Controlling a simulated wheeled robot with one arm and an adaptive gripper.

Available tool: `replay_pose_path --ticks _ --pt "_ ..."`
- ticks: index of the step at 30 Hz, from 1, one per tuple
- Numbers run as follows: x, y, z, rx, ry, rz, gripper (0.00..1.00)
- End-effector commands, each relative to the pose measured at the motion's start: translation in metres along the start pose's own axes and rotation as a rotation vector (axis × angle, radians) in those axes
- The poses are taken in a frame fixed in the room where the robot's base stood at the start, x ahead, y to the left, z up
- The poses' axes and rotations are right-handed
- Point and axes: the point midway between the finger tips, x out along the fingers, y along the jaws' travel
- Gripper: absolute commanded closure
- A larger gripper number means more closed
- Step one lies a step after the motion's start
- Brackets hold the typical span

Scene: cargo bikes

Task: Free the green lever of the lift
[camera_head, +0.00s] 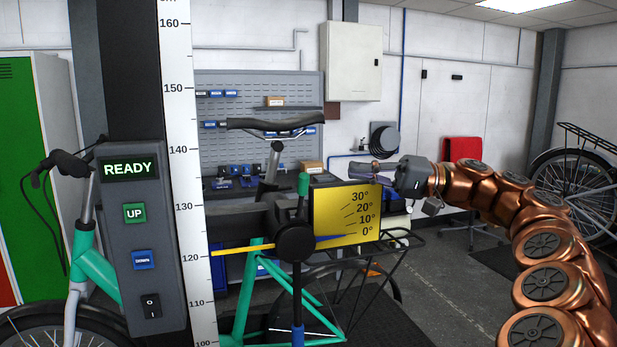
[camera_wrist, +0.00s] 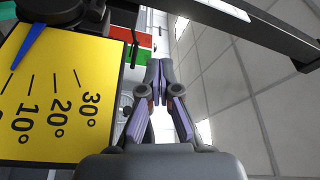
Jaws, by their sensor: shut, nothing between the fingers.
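The green lever (camera_head: 303,184) of the lift stands upright above a round black hub (camera_head: 295,242) in the head view. Its dark shaft runs down to the hub, and a blue-ended handle (camera_head: 298,335) hangs below. A yellow angle plate (camera_head: 345,210) is right of the lever. My gripper (camera_head: 365,168) is shut and empty near the plate's upper right corner, pointing left, apart from the lever. The wrist view shows the shut fingers (camera_wrist: 158,72) beside the plate (camera_wrist: 60,110) and its blue pointer (camera_wrist: 30,45). I cannot make out the green lever there.
The lift's control box (camera_head: 139,240) shows READY, with a green UP button (camera_head: 134,213) and a blue DOWN button (camera_head: 144,260). A tall ruler (camera_head: 185,170) stands beside it. Floor at the right is partly open.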

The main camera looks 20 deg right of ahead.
Motion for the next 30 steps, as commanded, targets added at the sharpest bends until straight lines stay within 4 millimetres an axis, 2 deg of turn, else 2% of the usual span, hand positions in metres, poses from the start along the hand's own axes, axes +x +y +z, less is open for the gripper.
replay_pose_path --ticks 14,20,30 --pt "0.012 0.000 0.002 0.004 -0.013 -0.004 1.00" --pt "0.033 -0.002 0.002 0.002 -0.011 -0.002 1.00" --pt "0.085 -0.002 0.002 0.004 -0.011 -0.001 1.00"
